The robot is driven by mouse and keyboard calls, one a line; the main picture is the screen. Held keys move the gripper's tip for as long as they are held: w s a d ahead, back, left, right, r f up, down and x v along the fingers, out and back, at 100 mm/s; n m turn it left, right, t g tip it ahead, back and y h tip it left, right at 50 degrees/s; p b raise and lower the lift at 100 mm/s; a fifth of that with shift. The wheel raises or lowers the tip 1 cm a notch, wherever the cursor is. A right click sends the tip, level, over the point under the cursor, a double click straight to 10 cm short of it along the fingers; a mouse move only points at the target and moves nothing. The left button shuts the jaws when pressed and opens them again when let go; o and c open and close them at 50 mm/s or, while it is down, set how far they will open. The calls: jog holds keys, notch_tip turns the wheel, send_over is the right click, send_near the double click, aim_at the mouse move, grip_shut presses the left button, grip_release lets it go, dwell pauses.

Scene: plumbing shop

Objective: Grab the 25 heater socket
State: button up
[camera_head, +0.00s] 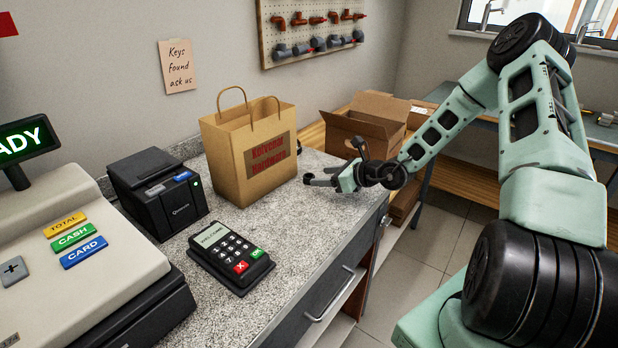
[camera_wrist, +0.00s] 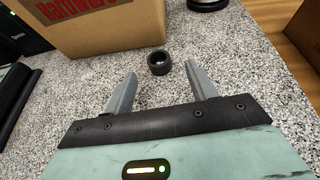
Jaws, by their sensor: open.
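A small dark ring-shaped socket (camera_wrist: 159,62) sits on the speckled counter in the wrist view, with a hollow centre facing up. It looks like the heater socket, but no size marking is readable. My gripper (camera_wrist: 160,74) is open and empty. Its two grey fingers point towards the socket, which lies at or just beyond the fingertips and roughly centred between them. In the head view, my gripper (camera_head: 320,177) is low over the counter, right of the paper bag. The socket is hard to tell apart from the fingers there.
A paper bag (camera_head: 248,150) stands just left of my gripper. A card terminal (camera_head: 231,258), a black printer (camera_head: 157,192) and a cash register (camera_head: 60,260) are further left. An open cardboard box (camera_head: 365,125) is behind. Another dark round object (camera_wrist: 207,4) is at the wrist view's top edge.

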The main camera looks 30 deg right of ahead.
aim_at(312, 177)
jog(key=p+x, duration=0.1)
jog(key=x, duration=0.3)
jog(key=shift+a, duration=0.15)
jog(key=c, duration=1.1)
jog(key=shift+r, duration=0.15)
